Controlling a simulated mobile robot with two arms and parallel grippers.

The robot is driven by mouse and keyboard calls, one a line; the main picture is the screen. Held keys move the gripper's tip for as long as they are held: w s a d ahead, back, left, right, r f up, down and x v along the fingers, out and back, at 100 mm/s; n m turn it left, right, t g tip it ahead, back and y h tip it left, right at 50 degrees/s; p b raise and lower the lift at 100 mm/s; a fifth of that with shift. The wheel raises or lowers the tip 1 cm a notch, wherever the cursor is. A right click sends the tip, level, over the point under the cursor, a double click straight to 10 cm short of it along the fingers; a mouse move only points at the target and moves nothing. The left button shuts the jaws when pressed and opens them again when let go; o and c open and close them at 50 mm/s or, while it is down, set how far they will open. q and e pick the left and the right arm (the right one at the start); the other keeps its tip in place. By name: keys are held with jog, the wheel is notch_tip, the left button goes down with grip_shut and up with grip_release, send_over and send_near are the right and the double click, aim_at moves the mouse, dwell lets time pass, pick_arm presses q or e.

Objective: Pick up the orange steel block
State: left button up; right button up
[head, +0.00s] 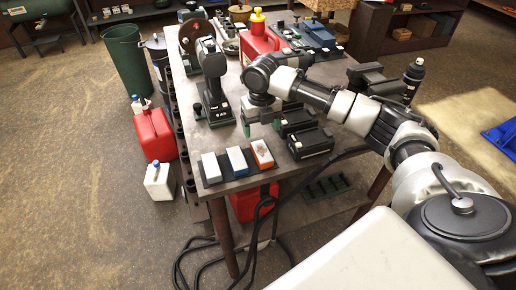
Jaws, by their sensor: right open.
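The orange steel block (262,157) has orange sides and a pale, marked patch on its face. It lies at the right end of a row of three blocks on a dark tray (232,174) at the near corner of the workbench. A blue-and-white block (237,160) lies beside it, and a whiter block (211,168) is at the left end. My right gripper (262,123) is above the bench, just behind the orange block, with its fingers pointing down. It is open, and the block is not between its fingers. My left gripper is not in view.
Dark battery packs (309,143) sit on the workbench (222,137) close to the right of the gripper. A black-and-grey power tool (213,85) stands behind the blocks to the left. A red canister (155,135) stands on the floor. Black cables hang by the bench's near corner.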

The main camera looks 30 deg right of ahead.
aim_at(261, 149)
jog(key=shift+s+f, duration=0.2)
jog(key=shift+f, duration=0.3)
jog(key=shift+s+f, duration=0.15)
jog(key=shift+f, duration=0.35)
jog(key=shift+w+f, duration=0.15)
jog(key=shift+f, duration=0.25)
jog(key=f+p, duration=0.2)
jog(key=f, duration=0.2)
jog(key=shift+a+f, duration=0.15)
jog(key=shift+a, duration=0.05)
jog(key=shift+f, duration=0.5)
jog(key=c, duration=1.2)
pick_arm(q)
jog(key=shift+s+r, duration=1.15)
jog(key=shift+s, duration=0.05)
pick_arm(e)
jog(key=shift+c, duration=0.4)
